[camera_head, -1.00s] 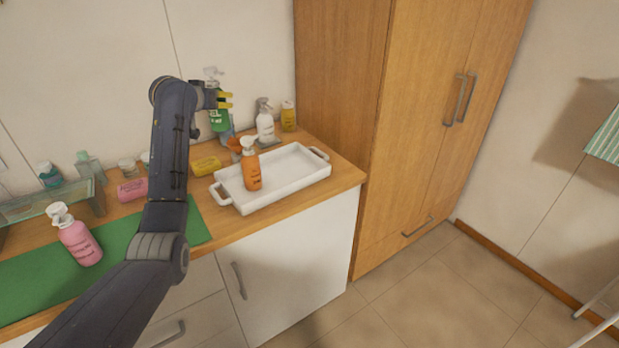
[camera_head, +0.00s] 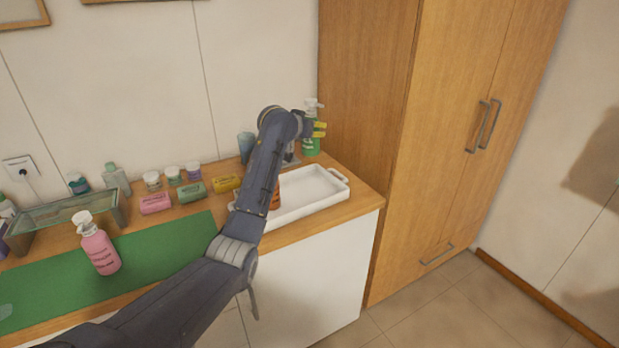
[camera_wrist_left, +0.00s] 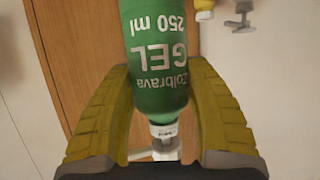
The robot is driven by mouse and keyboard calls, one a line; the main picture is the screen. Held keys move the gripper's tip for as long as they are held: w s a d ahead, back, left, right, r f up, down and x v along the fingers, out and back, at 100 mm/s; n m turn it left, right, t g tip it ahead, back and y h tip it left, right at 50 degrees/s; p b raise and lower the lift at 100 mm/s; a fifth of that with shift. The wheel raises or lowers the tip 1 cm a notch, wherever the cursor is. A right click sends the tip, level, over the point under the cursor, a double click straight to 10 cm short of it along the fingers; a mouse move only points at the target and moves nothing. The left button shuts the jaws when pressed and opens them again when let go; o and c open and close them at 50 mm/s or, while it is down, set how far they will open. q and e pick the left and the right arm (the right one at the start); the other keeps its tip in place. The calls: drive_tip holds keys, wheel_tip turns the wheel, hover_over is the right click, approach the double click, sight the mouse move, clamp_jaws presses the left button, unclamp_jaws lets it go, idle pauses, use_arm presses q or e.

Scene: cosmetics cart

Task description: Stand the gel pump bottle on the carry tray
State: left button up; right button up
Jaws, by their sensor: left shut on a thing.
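The gel pump bottle (camera_head: 312,144) is green with a white pump top. My left gripper (camera_head: 319,130) is shut on it and holds it upright near the tray's back right side. In the left wrist view the gel pump bottle (camera_wrist_left: 158,55) fills the space between the yellow fingers, with its "GEL 250 ml" label showing. I cannot tell whether its base is clear of the counter. The white carry tray (camera_head: 312,202) lies at the counter's right end, its left part hidden by my arm. My right gripper is not in view.
An orange bottle (camera_head: 275,198) on the tray is mostly hidden by my arm. The tray's right part looks empty. A wooden cabinet (camera_head: 365,100) stands to the right. A pink pump bottle (camera_head: 99,248) stands on the green mat (camera_head: 170,245). Several soaps and jars line the back.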

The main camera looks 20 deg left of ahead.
use_arm(q)
wheel_tip(320, 180, down, 16)
drive_tip(key=shift+r, duration=0.15)
idle(0.5)
drive_tip(key=o, duration=1.4)
drive_tip(key=shift+f, duration=0.2)
drive_tip(key=shift+r, duration=0.15)
drive_tip(key=v, duration=0.7)
drive_tip(key=shift+s, duration=0.25)
drive_tip(key=shift+r, duration=0.1)
